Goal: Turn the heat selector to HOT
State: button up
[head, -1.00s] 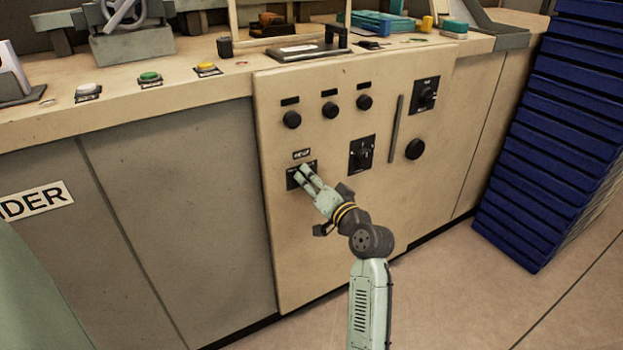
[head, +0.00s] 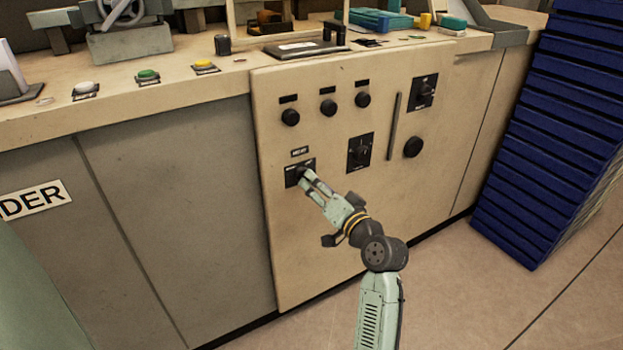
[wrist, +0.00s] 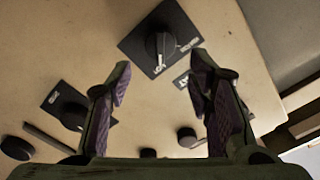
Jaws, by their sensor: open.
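The heat selector (head: 298,170) is a black knob on a black plate at the lower left of the beige panel, under a small label. In the wrist view the selector knob (wrist: 160,45) is near the top centre with a white mark on it, and I cannot surely read its plate's words. My gripper (head: 306,177) is just in front of it. In the wrist view my gripper (wrist: 158,76) is open and empty. Its two fingers are spread, with the knob beyond the gap between the tips, seemingly not touching.
Another black selector (head: 360,151) is to the right on the panel (head: 340,220). A row of round knobs (head: 328,108) is above. A vertical slot (head: 394,127), a round knob (head: 413,147) and an upper selector (head: 423,91) are farther right. Blue stacked crates (head: 550,140) stand at the right.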

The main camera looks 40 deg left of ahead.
jog(key=v, duration=0.7)
jog(key=shift+d, duration=0.35)
jog(key=shift+s, duration=0.15)
